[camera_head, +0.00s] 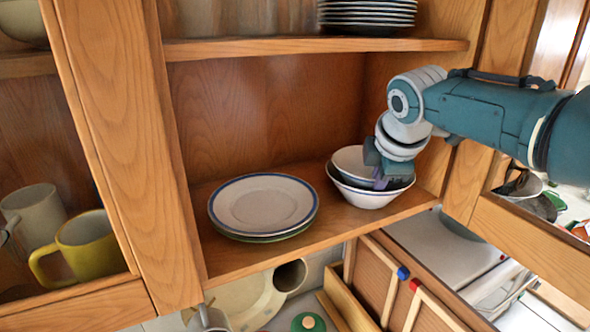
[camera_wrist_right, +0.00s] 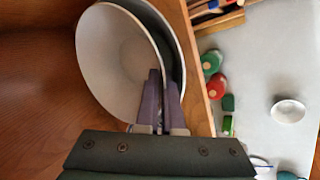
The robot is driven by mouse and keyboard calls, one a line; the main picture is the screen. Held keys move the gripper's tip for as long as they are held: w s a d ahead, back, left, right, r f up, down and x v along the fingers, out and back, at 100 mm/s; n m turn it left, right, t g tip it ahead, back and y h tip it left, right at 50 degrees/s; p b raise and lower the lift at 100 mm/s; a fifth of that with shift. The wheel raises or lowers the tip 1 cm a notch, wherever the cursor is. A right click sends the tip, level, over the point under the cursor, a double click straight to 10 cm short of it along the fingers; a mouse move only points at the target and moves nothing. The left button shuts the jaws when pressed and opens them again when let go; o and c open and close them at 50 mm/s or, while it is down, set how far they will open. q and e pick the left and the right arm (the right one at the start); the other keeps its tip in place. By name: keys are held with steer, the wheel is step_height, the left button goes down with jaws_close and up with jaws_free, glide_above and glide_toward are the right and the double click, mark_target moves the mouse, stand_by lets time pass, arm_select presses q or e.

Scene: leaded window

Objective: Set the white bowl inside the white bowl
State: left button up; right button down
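Two white bowls are together on the middle cabinet shelf, at its right end. The upper white bowl (camera_head: 352,160) sits inside the lower white bowl (camera_head: 360,199), a little off-centre, with a dark gap between their rims at one side. In the right wrist view the upper bowl (camera_wrist_right: 115,60) shows its inside, and the lower bowl's rim (camera_wrist_right: 183,50) shows behind it. My right gripper (camera_head: 382,178) reaches down at the bowls' right side. Its two purple fingers (camera_wrist_right: 162,100) are close together, one on each side of the upper bowl's rim. My left gripper is not in view.
A stack of blue-rimmed plates (camera_head: 262,205) lies left of the bowls on the shelf (camera_head: 300,245). More plates (camera_head: 367,14) stand on the shelf above. A yellow mug (camera_head: 88,245) and a pale mug (camera_head: 35,215) stand in the left compartment. The right cabinet post is close to my arm.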

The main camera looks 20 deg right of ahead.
steer(key=shift+f, duration=0.35)
steer(key=c, duration=1.3)
jaws_free()
steer(key=shift+r+p, duration=0.65)
steer(key=shift+r, duration=0.25)
steer(key=shift+s+b, duration=0.15)
steer(key=shift+b, duration=0.15)
steer(key=b+v, duration=0.2)
steer(key=v, duration=0.9)
steer(key=s+a+f+m+g+y, duration=0.15)
steer(key=s+a+f+m, duration=0.25)
steer(key=s+a+f, duration=0.65)
steer(key=s+f+m, duration=0.1)
steer(key=s+m, duration=0.1)
steer(key=s, duration=0.3)
steer(key=s+f+m, duration=0.1)
steer(key=s+m, duration=0.2)
steer(key=s, duration=0.3)
steer(key=s+a+f+m+y, duration=0.1)
steer(key=s+m, duration=0.1)
steer(key=s, duration=0.4)
steer(key=shift+f+g, duration=0.15)
steer(key=shift+g, duration=0.2)
